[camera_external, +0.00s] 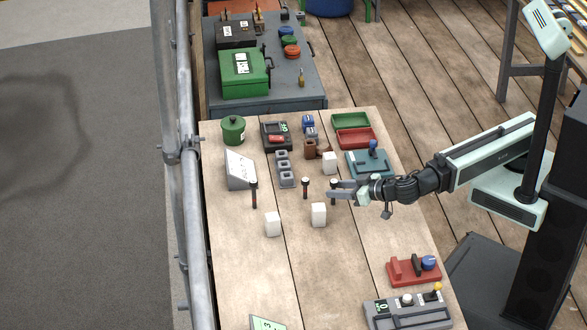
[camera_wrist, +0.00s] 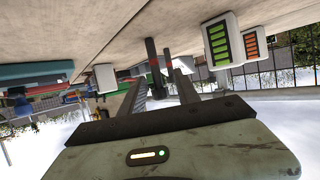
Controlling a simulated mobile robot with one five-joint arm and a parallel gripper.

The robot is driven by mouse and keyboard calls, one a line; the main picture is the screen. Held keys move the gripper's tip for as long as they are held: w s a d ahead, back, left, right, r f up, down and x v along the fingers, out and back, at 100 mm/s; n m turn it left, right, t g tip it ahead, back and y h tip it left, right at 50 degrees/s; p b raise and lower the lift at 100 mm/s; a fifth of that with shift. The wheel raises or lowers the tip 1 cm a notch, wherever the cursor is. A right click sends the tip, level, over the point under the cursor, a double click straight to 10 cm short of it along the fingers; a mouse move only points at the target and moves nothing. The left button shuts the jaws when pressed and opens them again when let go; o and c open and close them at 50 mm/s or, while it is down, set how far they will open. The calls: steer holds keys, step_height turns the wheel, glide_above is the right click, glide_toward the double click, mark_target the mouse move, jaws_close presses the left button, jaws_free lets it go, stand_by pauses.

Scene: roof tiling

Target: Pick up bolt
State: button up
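Three dark bolts stand upright on the wooden table (camera_external: 350,270) in the external view: a taller one at left (camera_external: 254,194), a middle one (camera_external: 305,188) and one at right (camera_external: 333,186). My gripper (camera_external: 331,190) is low over the table, with its fingers around or beside the right bolt. In the wrist view, the picture is upside down and my gripper (camera_wrist: 160,77) has its two fingers spread apart. A dark bolt (camera_wrist: 153,66) shows between them, with another dark bolt (camera_wrist: 167,60) close beside it. I cannot tell whether the fingers touch the bolt.
White blocks stand close by, in front (camera_external: 318,215), front left (camera_external: 272,225) and behind (camera_external: 329,162). Grey open holders (camera_external: 285,168), a slanted sign (camera_external: 240,168) and a teal lever box (camera_external: 368,163) stand farther back. The front middle of the table is clear.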

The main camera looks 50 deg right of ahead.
steer(key=b+x, duration=0.2)
steer(key=x, duration=0.3)
steer(key=shift+w+d, duration=0.1)
steer(key=shift+w, duration=0.05)
jaws_close()
steer(key=shift+r, duration=0.15)
